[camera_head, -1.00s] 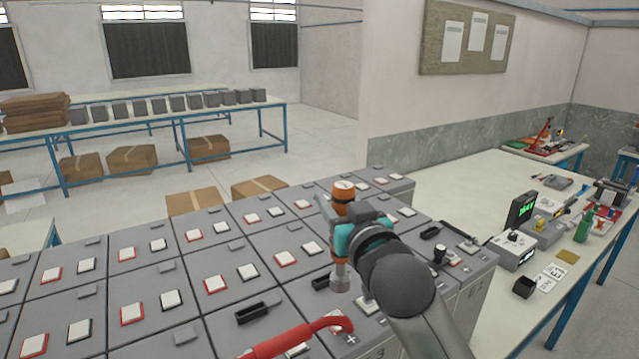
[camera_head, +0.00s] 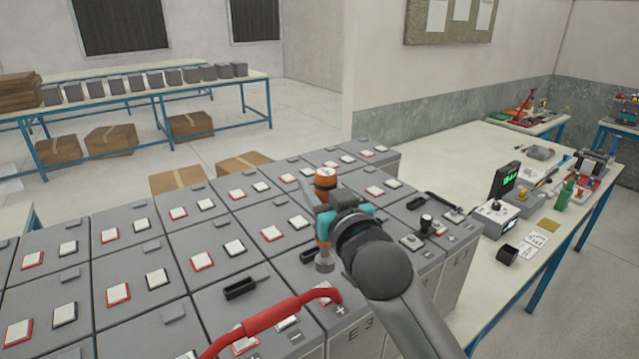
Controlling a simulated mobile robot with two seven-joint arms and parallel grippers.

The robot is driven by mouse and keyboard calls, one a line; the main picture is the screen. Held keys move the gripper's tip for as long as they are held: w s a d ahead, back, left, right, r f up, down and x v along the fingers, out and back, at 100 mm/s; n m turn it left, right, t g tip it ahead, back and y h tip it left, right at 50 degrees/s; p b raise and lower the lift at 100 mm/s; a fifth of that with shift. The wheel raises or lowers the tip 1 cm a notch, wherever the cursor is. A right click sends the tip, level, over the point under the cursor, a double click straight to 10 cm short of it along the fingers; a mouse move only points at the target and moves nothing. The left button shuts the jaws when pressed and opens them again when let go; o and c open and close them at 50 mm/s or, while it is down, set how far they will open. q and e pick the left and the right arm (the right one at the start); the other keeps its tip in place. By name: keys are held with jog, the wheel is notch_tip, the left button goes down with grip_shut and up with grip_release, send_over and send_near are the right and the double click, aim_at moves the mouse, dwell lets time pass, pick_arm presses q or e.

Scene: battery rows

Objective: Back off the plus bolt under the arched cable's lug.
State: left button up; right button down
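A thick red cable (camera_head: 272,317) arches over the front batteries. Its lug end (camera_head: 328,293) comes down beside a plus mark on a grey battery near the bottom middle. The bolt under the lug is too small or hidden to make out. My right gripper (camera_head: 336,212), with teal fingers, is shut on an upright driver tool with an orange cap (camera_head: 325,181) and a grey socket end (camera_head: 324,263). In the picture the socket end shows just above the lug; I cannot tell its height over the battery. My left gripper is not in view.
Rows of grey batteries with red- and black-edged white pads (camera_head: 119,293) fill the foreground. A black handle-like part (camera_head: 240,287) sits left of the tool.

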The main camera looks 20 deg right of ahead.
notch_tip(320, 180, down, 2)
jog(key=shift+f+b, duration=0.1)
jog(key=shift+b, duration=0.55)
jog(key=shift+f+b, duration=0.65)
jog(key=shift+f, duration=0.3)
jog(key=shift+f+b, duration=0.5)
jog(key=shift+f, duration=0.4)
